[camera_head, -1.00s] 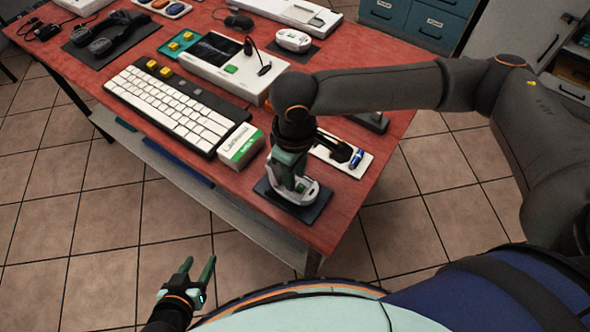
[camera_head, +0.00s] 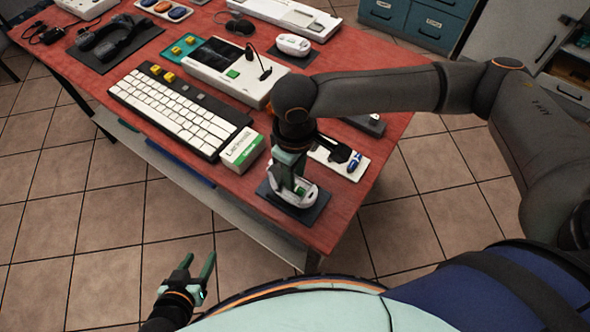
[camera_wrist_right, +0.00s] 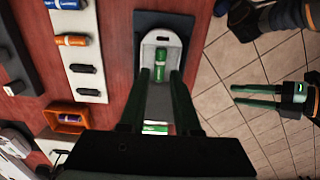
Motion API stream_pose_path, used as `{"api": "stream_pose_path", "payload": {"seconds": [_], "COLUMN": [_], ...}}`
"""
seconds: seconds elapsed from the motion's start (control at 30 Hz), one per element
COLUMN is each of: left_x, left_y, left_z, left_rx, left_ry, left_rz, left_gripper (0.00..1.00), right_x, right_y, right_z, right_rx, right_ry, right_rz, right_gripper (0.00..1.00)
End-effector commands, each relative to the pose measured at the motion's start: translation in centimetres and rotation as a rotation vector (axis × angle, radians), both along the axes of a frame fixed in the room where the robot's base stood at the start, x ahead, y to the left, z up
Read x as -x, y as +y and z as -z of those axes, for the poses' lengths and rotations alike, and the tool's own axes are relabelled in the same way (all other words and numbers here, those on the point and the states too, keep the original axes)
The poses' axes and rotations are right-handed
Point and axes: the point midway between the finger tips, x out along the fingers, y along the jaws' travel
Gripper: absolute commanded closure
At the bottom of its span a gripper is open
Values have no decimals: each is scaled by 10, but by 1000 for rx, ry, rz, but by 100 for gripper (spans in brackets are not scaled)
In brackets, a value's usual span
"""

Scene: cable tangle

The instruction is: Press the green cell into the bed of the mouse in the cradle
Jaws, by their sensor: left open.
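The mouse (camera_head: 307,195) is white and sits in a dark cradle (camera_head: 316,211) at the near corner of the red table. In the right wrist view the mouse (camera_wrist_right: 174,43) shows its open bed with the green cell (camera_wrist_right: 162,59) lying in it, roughly lengthwise. Whether the cell is fully seated cannot be told. My right gripper (camera_wrist_right: 162,74) points down over the mouse, its fingers apart on either side of the cell's line, with nothing visibly held between them. My left gripper (camera_head: 200,265) is open and empty, off the table at the lower left.
A green and white box (camera_head: 242,152) and a keyboard (camera_head: 180,112) stand left of the cradle. A white tray (camera_head: 325,153) with a blue cell (camera_head: 354,162) lies just behind it. The table's front edge is close to the cradle.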

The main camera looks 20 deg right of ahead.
Motion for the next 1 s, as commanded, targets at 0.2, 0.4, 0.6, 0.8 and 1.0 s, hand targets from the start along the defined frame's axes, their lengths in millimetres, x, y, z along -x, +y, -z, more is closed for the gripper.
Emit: {"api": "stream_pose_path", "payload": {"seconds": [0.2,0.4,0.6,0.8,1.0], "left_x": [0,0,0,4,8], "left_y": [0,0,1,8,16], "left_z": [0,0,1,7,15], "left_rx": [0,0,-1,-9,-17], "left_ry": [0,0,0,0,0], "left_rz": [0,0,-1,-17,-33], "left_gripper": [46,46,46,46,46], "right_x": [0,0,0,0,0], "right_y": [0,0,0,0,0], "right_z": [0,0,0,0,0], "right_rx": [0,0,1,1,1], "right_ry": [0,0,-1,-1,-1], "right_rz": [0,0,0,0,0], "right_gripper": [47,34,34,34,34]}}
